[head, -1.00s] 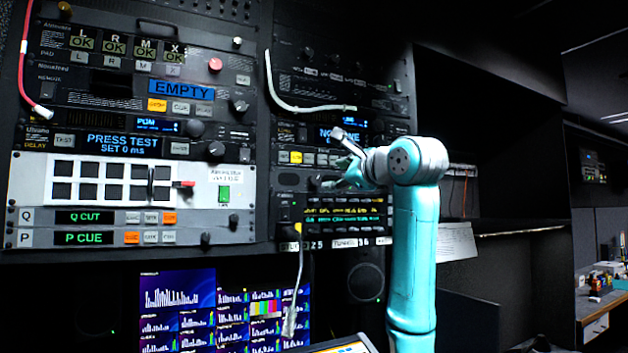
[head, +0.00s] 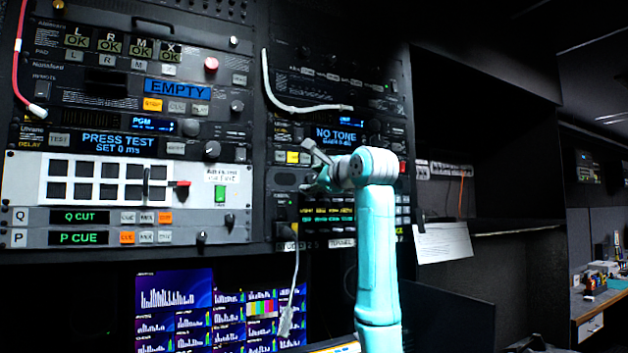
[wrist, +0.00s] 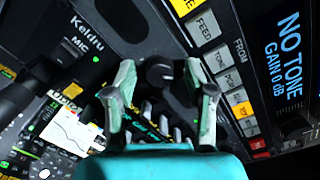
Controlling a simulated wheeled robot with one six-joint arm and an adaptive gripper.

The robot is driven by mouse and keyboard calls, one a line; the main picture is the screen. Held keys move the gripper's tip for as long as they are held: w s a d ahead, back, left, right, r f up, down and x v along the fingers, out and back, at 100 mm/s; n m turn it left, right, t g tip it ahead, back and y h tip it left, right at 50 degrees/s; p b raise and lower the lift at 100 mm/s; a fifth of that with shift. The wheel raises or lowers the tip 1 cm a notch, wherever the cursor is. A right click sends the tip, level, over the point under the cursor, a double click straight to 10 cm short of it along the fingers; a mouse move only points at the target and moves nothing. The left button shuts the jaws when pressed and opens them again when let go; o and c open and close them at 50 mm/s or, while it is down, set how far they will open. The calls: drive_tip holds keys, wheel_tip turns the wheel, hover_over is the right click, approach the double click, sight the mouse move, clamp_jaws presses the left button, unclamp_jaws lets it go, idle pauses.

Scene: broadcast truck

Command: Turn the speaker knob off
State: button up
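My gripper (head: 314,171) is in front of the right-hand rack in the head view, at a dark panel below the NO TONE display. In the wrist view my gripper (wrist: 160,76) is open, with its two pale green fingers apart. A dark round knob (wrist: 160,72) shows between the fingertips. It may be the speaker knob, but its label is not readable. Whether the fingers touch it, I cannot tell. The knob's setting is not clear, and my gripper hides it in the head view.
The NO TONE display (head: 336,135) and a row of buttons (wrist: 228,75) lie close beside the gripper. A MIC switch (wrist: 73,49) is on the knob's panel. A white cable (head: 296,285) hangs below. An open dark shelf (head: 490,150) is at the right.

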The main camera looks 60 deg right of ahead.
clamp_jaws()
drive_tip(key=shift+n, duration=0.3)
